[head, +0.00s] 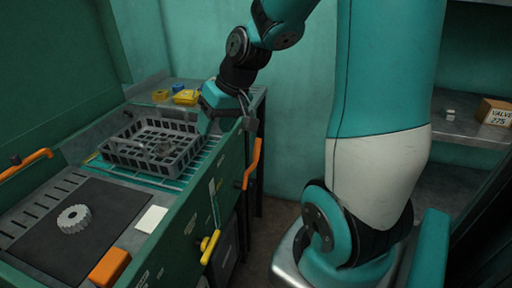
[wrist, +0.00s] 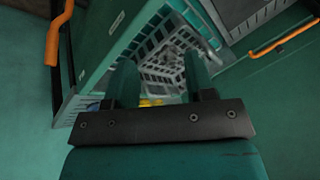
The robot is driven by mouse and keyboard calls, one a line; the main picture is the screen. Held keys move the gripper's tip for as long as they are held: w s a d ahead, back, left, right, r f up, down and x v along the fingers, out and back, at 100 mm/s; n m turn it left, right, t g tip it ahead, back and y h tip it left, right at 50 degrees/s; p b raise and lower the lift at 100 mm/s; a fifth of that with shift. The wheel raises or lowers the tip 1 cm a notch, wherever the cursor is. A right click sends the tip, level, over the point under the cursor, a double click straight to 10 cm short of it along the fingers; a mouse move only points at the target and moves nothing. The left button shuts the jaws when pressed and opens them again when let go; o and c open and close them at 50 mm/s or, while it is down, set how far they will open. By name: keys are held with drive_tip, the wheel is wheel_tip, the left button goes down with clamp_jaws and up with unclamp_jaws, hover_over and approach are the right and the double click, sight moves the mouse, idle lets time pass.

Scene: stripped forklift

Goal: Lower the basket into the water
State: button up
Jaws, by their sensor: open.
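The grey mesh basket (head: 150,145) sits level in the open bay of the green tank, over teal bars or slots. A round metal part seems to lie inside it. I cannot make out a water surface under the basket. My gripper (head: 205,122) is at the right end of the basket, by the tank's front wall. In the wrist view the two fingers of my gripper (wrist: 161,72) are apart, with the basket's slotted wall (wrist: 165,45) beyond and between them. No part of the basket is clearly clamped. The contact point is hidden in the head view.
A toothed gear (head: 74,218) lies on a dark mat (head: 75,245) at the left. An orange block (head: 110,267) and a white card (head: 151,219) are near the front edge. Yellow items (head: 186,97) stand behind the basket. An orange handle (head: 252,164) sticks out of the tank's front.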

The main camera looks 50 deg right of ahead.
drive_tip(key=d+f+m+t+h, duration=0.1)
drive_tip(key=d+f+m+h, duration=0.2)
drive_tip(key=d, duration=1)
drive_tip(key=m, duration=0.3)
approach(259, 144)
drive_tip(key=x, duration=1.1)
drive_tip(key=shift+w+f+b, duration=0.2)
drive_tip(key=shift+f+b, duration=0.15)
clamp_jaws()
